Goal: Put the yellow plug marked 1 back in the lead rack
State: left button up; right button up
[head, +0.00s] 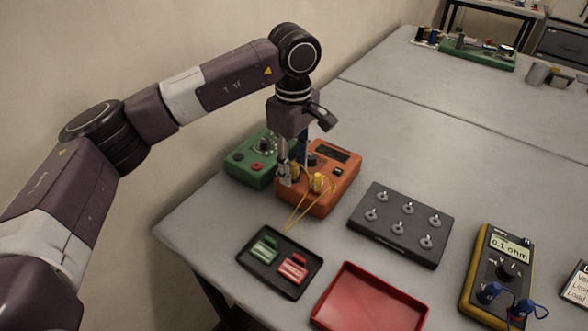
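An orange instrument box (338,178) with a dark display stands near the wall side of the bench. Two yellow plugs are at its front left: one (317,182) stands in plain view, the other (295,171) is partly hidden by my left gripper (291,172). A thin yellow lead (294,222) loops down from them over the box's front edge. The number marks are too small to read. My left gripper points down at the hidden plug; whether its fingers close on it I cannot tell. My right gripper is out of view. I cannot surely identify a lead rack.
A green box (237,166) adjoins the orange box. In front are a black tray (255,279) with green and red pieces, an empty red tray (368,304), a dark block (384,245) with several metal posts, and a yellow-edged meter (486,262).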

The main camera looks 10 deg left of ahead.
aim_at(294, 163)
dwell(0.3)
pick_arm(q)
grip_shut()
jog(key=shift+r, duration=0.15)
jog(key=shift+r+p, duration=1.55)
jog(key=shift+r, duration=1.35)
